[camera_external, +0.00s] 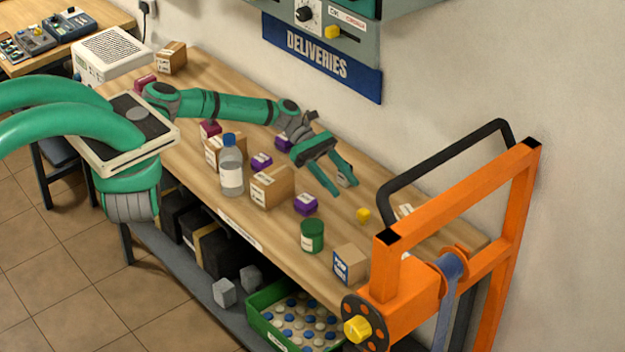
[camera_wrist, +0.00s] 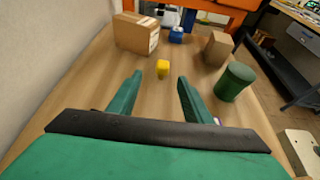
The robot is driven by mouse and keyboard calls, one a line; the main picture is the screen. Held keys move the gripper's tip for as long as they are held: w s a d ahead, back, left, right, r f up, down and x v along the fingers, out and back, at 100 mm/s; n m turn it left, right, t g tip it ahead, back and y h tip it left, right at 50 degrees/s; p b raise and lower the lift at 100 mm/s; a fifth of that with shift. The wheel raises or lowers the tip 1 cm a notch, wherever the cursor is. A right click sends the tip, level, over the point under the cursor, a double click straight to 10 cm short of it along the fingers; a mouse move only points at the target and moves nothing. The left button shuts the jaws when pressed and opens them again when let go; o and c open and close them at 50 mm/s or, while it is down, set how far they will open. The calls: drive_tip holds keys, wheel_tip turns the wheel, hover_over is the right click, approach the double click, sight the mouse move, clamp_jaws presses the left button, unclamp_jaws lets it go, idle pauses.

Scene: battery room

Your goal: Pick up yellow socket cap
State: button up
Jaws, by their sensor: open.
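The small yellow socket cap (camera_external: 363,215) stands on the wooden bench, right of my gripper in the external view. It also shows in the wrist view (camera_wrist: 162,69), ahead of the fingertips and between their lines. My gripper (camera_external: 340,188) is open and empty, with green fingers above the bench; its fingertips also show in the wrist view (camera_wrist: 160,78). The cap is clear of both fingers.
A green can (camera_external: 312,236) and a small cardboard box (camera_external: 350,263) stand near the bench's front edge. A larger carton (camera_wrist: 136,33) and a blue item (camera_wrist: 177,35) lie beyond the cap. An orange frame (camera_external: 465,215) stands at the bench's right end.

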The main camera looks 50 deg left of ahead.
sight(362, 209)
drive_tip(key=x, duration=0.4)
drive_tip(key=shift+d, duration=0.3)
drive_tip(key=shift+s+x, duration=0.15)
drive_tip(key=shift+x, duration=1.3)
drive_tip(key=shift+s+x, duration=0.15)
drive_tip(key=shift+x, duration=1.3)
drive_tip(key=shift+c, duration=0.3)
drive_tip(key=c, duration=1)
